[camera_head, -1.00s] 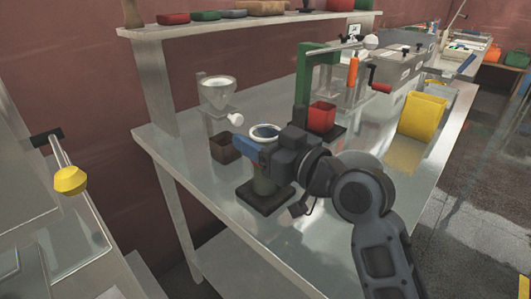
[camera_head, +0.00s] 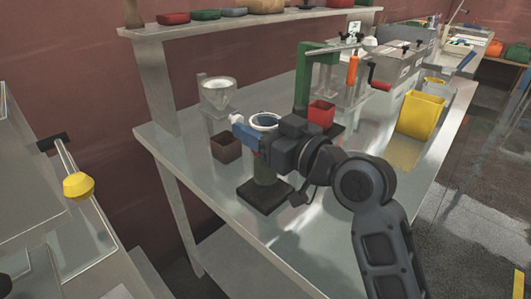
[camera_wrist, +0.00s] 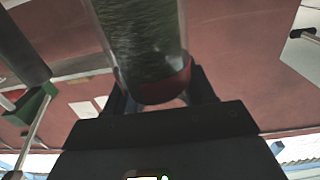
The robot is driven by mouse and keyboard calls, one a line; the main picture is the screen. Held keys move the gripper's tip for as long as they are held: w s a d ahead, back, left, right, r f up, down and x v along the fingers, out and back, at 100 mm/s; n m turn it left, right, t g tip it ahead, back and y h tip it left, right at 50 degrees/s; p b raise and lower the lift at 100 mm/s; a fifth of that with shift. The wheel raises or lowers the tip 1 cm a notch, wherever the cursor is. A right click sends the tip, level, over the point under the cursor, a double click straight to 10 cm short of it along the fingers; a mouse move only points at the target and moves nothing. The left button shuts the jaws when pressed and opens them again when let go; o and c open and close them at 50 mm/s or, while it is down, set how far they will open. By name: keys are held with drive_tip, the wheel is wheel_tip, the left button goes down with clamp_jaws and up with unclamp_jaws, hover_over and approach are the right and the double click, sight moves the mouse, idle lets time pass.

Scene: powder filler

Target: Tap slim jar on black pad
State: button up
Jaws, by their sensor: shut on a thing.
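The slim jar (camera_head: 265,168) is upright, with a pale ring-shaped rim and a greenish body. My gripper (camera_head: 258,147) is shut around its upper part. The black pad (camera_head: 258,202) lies on the metal table directly under the jar. The jar's bottom looks just above the pad, but I cannot tell the exact gap. In the wrist view the clear jar (camera_wrist: 145,45) shows dark green contents and a reddish band near my gripper's fingers (camera_wrist: 160,98).
A brown box (camera_head: 226,148) and a funnel stand (camera_head: 219,95) are behind left. A red container (camera_head: 321,113) sits under a green frame (camera_head: 302,80) behind my gripper. A yellow bin (camera_head: 421,115) stands to the right. The table's front left is bare.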

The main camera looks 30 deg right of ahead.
drive_tip(key=shift+f+b, duration=1.25)
drive_tip(key=shift+f, duration=0.2)
drive_tip(key=shift+r, duration=0.1)
drive_tip(key=shift+r+p, duration=1.3)
drive_tip(key=shift+r, duration=0.15)
drive_tip(key=shift+f, duration=0.2)
drive_tip(key=shift+f+b, duration=1.35)
drive_tip(key=shift+b, duration=0.1)
drive_tip(key=shift+r, duration=0.1)
